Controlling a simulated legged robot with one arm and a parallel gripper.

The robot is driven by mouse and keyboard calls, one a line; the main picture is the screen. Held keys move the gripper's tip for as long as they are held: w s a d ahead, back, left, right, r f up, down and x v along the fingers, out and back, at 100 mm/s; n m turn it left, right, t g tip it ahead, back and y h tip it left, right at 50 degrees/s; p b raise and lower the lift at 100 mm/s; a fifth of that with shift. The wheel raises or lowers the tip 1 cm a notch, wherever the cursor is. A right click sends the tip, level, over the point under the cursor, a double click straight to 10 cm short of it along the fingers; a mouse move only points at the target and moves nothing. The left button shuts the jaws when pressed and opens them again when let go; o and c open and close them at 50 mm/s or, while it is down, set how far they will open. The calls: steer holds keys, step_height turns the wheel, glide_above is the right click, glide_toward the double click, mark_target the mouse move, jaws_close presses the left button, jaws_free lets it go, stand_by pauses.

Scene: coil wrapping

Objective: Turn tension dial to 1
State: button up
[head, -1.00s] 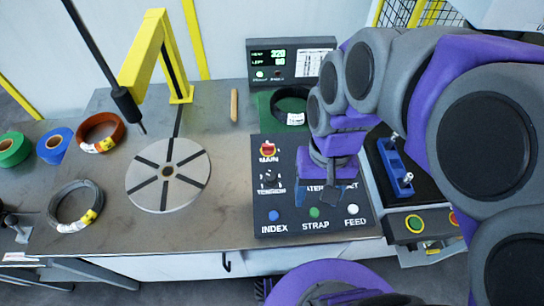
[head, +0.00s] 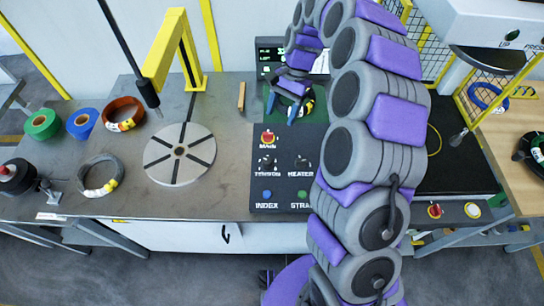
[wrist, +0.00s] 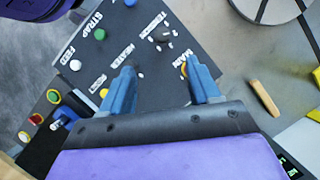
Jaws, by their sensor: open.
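The dark tension dial (head: 266,161) sits on the black control panel (head: 284,192), under the red main switch (head: 268,138) and left of the heater dial (head: 302,162). In the wrist view the tension dial (wrist: 160,37) lies beyond my fingertips, with the main switch (wrist: 185,69) close to the right finger. My gripper (head: 282,109) is open and empty above the far edge of the panel. Its blue fingers (wrist: 160,72) are spread apart in the wrist view. The gap to the panel is hard to judge. The dial's exact setting is too small to read.
A round slotted turntable (head: 180,153) and a yellow arm post (head: 188,60) stand left of the panel. A wooden stick (head: 241,96) lies behind it. My arm hides the panel's right part. Coils and tape rolls lie at the far left.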

steer(key=w+f, duration=0.1)
steer(key=b, duration=0.2)
glide_toward(268, 159)
steer(key=shift+m, duration=0.4)
steer(key=x, duration=0.9)
steer(key=shift+r, duration=0.1)
steer(key=shift+c, duration=0.3)
steer(key=c, duration=1)
steer(key=shift+o, duration=0.2)
